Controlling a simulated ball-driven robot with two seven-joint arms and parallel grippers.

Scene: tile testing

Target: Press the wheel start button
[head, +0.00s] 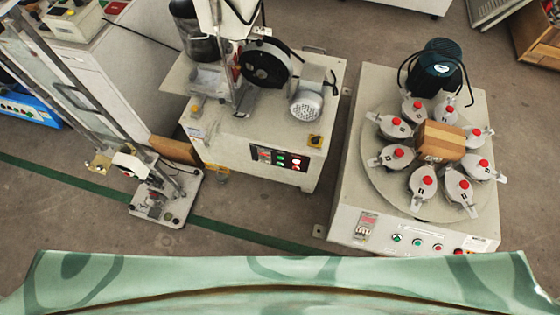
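The middle machine (230,130) carries a dark upright wheel (264,64). On its front is a small black control panel (278,158) with a lit display and several small green and red buttons. The right machine (345,190) has a round turntable (385,190) and a row of front controls: green buttons (396,238) on the left and a red button (438,247) further right. Button labels are too small to read, so I cannot tell which one is the wheel start. Neither of my grippers is in view.
Several grey pots with red knobs stand around a wooden block (440,141) on the turntable. A dark green motor (436,66) is behind them. A tall metal stand (165,197) is at left. Bare floor (268,207) lies in front of the middle machine.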

